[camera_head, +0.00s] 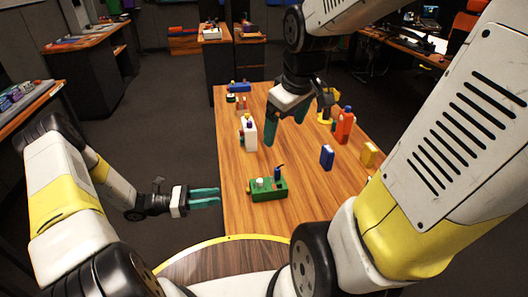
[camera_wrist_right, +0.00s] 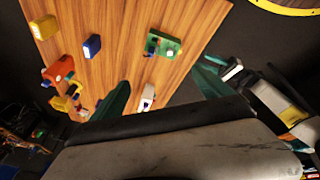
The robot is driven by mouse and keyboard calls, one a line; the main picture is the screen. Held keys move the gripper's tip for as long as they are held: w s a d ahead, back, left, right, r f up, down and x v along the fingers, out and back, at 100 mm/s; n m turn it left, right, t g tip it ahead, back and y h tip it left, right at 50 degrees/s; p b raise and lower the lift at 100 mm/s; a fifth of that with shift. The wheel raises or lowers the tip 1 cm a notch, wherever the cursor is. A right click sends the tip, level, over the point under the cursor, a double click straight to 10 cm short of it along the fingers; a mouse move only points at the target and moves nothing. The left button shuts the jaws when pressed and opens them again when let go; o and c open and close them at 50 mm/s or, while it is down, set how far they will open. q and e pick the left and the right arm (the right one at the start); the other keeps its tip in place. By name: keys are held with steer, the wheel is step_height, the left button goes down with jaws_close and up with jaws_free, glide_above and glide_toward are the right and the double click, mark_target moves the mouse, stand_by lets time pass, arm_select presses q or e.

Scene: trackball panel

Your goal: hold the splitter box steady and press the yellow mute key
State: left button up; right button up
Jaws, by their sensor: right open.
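The splitter box appears to be the green box (camera_head: 276,195) on the near part of the wooden table, with a white knob and a dark upright stick on top. A small yellow part, perhaps the mute key (camera_head: 249,188), shows at its left end. The green box also shows in the right wrist view (camera_wrist_right: 170,42). My left gripper (camera_head: 219,196) is open and empty, left of the green box at the table's left edge, apart from it. My right gripper (camera_head: 286,126) is open and empty above the table, beyond the box; its fingers show in its wrist view (camera_wrist_right: 163,88).
On the wooden table (camera_head: 300,205), a white bottle (camera_head: 250,135) stands behind the green box. A blue box (camera_head: 327,157), an orange bottle (camera_head: 345,127) and a yellow box (camera_head: 369,154) stand to the right. The tabletop around the green box is clear.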

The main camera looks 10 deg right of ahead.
steer(key=w+d+f+n+g, duration=0.1)
steer(key=w+f+n+g, duration=0.1)
steer(key=w+f+n, duration=0.6)
steer(key=n+g, duration=0.2)
steer(key=n, duration=0.1)
glide_above(277, 182)
step_height(277, 182, down, 13)
steer(key=shift+s+r, duration=0.15)
steer(key=shift+r, duration=0.05)
steer(key=shift+f, duration=0.75)
step_height(277, 182, down, 7)
steer(key=shift+f, duration=0.2)
steer(key=shift+c, duration=0.2)
steer(key=c, duration=1.4)
arm_select(q)
jaws_close()
arm_select(e)
steer(key=shift+c, duration=0.7)
